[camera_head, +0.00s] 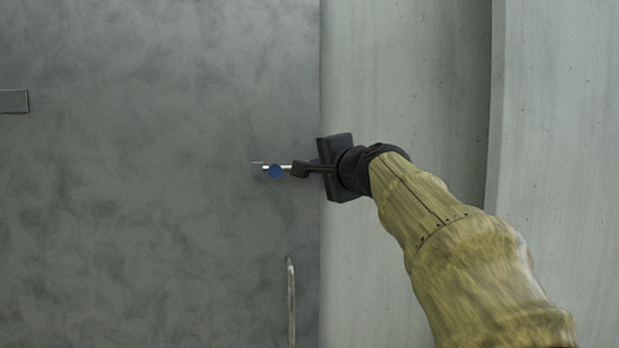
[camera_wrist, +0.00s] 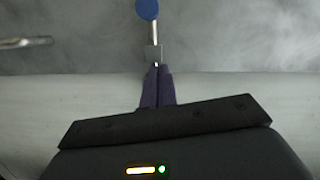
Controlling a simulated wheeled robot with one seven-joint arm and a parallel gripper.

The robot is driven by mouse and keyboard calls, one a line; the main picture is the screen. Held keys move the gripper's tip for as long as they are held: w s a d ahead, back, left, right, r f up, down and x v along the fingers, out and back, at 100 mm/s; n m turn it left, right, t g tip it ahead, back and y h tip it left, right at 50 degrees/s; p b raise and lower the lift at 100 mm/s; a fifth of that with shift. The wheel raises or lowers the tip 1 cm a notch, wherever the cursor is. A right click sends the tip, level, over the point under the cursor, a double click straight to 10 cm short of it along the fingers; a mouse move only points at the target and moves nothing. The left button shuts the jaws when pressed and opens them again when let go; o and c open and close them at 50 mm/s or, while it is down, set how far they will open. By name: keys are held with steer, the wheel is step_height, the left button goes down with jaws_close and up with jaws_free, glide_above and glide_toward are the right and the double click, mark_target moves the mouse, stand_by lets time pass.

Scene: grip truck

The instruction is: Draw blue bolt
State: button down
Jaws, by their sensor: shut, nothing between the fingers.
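The blue bolt (camera_head: 275,171) sits on the grey door near its right edge. It has a round blue knob and a thin metal rod that runs sideways. The knob also shows at the top of the wrist view (camera_wrist: 147,9), with the rod running down from it to a small metal block (camera_wrist: 154,53). My gripper (camera_head: 300,169) is shut, at the right of the knob. In the wrist view its fingertips (camera_wrist: 157,68) meet right by the block, with nothing seen between them. I cannot tell whether they touch the block.
A vertical metal handle (camera_head: 291,300) stands on the door below the bolt, and shows at the left in the wrist view. A grey plate (camera_head: 14,101) is at the door's far left. A pale wall (camera_head: 400,60) with a vertical step lies right of the door.

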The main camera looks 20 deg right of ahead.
steer(key=s, duration=0.1)
steer(key=s+b, duration=0.1)
steer(key=s, duration=0.3)
steer(key=shift+s+d+r+b, duration=0.1)
steer(key=shift+s+d+b, duration=0.15)
steer(key=shift+b, duration=0.15)
steer(key=a+f+n+g+b, duration=0.1)
steer(key=a+f+n+g, duration=0.2)
steer(key=f, duration=1.3)
steer(key=f+n+g, duration=0.3)
steer(key=f+g, duration=0.1)
steer(key=f, duration=1.2)
steer(key=s+a+f+n+g, duration=0.1)
steer(key=s+f+n+g, duration=0.1)
steer(key=s+f, duration=0.4)
steer(key=s+a+f+n+g+h+b, duration=0.1)
steer(key=s+a+f+n+g, duration=0.1)
steer(key=s+f, duration=0.4)
steer(key=s+a+f+n+g, duration=0.1)
steer(key=s+f+n+g, duration=0.2)
steer(key=f, duration=1.1)
steer(key=s+n, duration=0.2)
steer(key=s, duration=0.1)
steer(key=shift+a+g+h+b, duration=0.3)
steer(key=shift+g+h+b, duration=0.05)
steer(key=shift+g+h, duration=0.05)
